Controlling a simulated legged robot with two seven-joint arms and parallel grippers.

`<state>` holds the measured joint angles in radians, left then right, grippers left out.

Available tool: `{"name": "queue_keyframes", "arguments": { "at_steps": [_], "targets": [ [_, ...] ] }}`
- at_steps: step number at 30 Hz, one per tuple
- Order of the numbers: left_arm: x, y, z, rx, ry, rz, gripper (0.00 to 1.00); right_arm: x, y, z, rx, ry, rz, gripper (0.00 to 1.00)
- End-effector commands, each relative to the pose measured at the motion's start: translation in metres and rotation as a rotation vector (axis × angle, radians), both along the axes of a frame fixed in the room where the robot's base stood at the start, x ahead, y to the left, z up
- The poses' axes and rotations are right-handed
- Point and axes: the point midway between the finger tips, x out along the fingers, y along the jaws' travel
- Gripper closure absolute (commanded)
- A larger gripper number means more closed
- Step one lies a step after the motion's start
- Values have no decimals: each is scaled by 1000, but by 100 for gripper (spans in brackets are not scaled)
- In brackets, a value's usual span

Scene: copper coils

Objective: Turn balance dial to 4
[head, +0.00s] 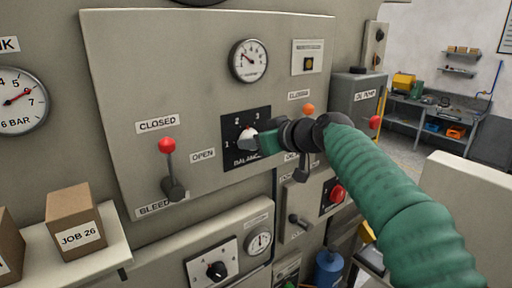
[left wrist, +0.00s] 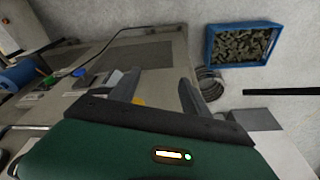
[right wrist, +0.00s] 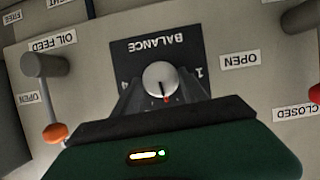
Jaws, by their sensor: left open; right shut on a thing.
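The balance dial is a round white knob (head: 247,139) on a black square panel (head: 263,124) numbered from 1, labelled BALANCE. My right gripper (head: 258,140) reaches it from the right and is shut on the knob. In the right wrist view the panel is upside down, with the 1 right of the knob (right wrist: 160,76) and the 4 left, partly covered. The knob's red mark points down between the fingers there, toward the hidden 2 and 3 side. My left gripper (left wrist: 156,92) is open and empty in the left wrist view, and is out of the head view.
A red-knobbed lever (head: 168,150) stands left of the dial. An orange-knobbed lever (head: 308,110) is close to my right gripper. A blue crate (left wrist: 240,45) lies on the floor.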

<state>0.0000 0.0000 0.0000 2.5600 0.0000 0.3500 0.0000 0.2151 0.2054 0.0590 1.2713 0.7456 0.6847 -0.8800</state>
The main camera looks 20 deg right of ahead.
Motion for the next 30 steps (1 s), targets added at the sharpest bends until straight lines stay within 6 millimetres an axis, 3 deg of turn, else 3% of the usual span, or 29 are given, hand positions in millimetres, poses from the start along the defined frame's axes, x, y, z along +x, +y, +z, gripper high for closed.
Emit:
{"name": "queue_keyframes", "arguments": {
  "at_steps": [30],
  "targets": [
    [0,0,-37,0,0,0,45,4,-11,0,872,301,-3,90]
  ]
}}
